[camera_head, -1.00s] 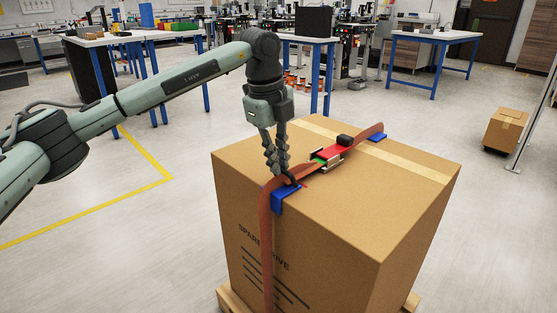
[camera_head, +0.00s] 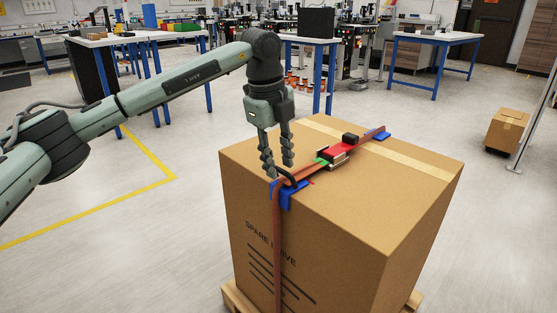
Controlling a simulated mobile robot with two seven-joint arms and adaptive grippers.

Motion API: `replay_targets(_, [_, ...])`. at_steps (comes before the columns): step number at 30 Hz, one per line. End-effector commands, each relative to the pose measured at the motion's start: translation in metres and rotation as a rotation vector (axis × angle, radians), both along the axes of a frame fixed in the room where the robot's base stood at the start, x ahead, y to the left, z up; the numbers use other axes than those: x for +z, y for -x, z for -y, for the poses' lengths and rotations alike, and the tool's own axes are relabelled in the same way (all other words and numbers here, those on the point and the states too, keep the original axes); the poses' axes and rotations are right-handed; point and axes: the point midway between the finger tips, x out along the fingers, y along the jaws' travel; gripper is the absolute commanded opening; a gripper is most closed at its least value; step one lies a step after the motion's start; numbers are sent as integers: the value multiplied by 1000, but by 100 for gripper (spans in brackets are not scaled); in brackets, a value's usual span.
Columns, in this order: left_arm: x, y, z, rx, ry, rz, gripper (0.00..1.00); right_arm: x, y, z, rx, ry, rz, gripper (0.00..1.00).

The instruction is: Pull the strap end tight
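A reddish-brown strap (camera_head: 277,240) runs up the front of a large cardboard box (camera_head: 335,235) and across its top, lying close to it. A red and black buckle (camera_head: 335,154) with a green mark (camera_head: 321,161) sits on the strap. A dark, curved strap end (camera_head: 290,182) lies by the near blue corner protector (camera_head: 293,193). My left gripper (camera_head: 280,170) is just above this end, with its two fingers spread and a gap between them. It looks empty; whether a fingertip touches the strap cannot be told. My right gripper is not in view.
A second blue protector (camera_head: 377,134) is at the box's far edge. The box stands on a wooden pallet (camera_head: 237,301). A smaller box (camera_head: 505,130) sits on the floor at right. Blue-legged tables (camera_head: 432,46) stand behind. Floor around the box is clear.

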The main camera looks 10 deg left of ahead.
Motion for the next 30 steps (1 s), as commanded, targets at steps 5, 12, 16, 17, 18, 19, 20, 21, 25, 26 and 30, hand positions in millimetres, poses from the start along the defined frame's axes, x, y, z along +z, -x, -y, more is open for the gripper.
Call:
replay_targets(5, [18, 2, -1, 0, 1, 4, 31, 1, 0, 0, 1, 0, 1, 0])
replay_targets(12, [69, 9, -6, 0, 1, 4, 31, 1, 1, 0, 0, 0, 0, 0])
replay_targets(16, [93, 13, -8, 0, 1, 4, 31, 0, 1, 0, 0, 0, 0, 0])
replay_targets(17, [97, 14, -9, 0, 1, 3, 31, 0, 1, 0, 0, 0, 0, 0])
replay_targets(18, [103, 15, -10, 1, 0, 2, 31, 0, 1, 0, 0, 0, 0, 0])
replay_targets(19, [106, 15, -10, 1, 1, 2, 31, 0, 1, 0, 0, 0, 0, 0])
replay_targets(20, [109, 15, -10, 1, 1, 2, 31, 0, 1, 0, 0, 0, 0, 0])
replay_targets(21, [112, 16, -11, 1, 0, 1, 31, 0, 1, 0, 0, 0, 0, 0])
replay_targets(25, [118, 17, -11, 0, -1, 1, 31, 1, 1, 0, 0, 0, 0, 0])
replay_targets(26, [118, 17, -11, 0, -1, 1, 31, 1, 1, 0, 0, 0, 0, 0])
replay_targets(30, [118, 17, -11, 0, 0, 0, 31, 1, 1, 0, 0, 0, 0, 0])
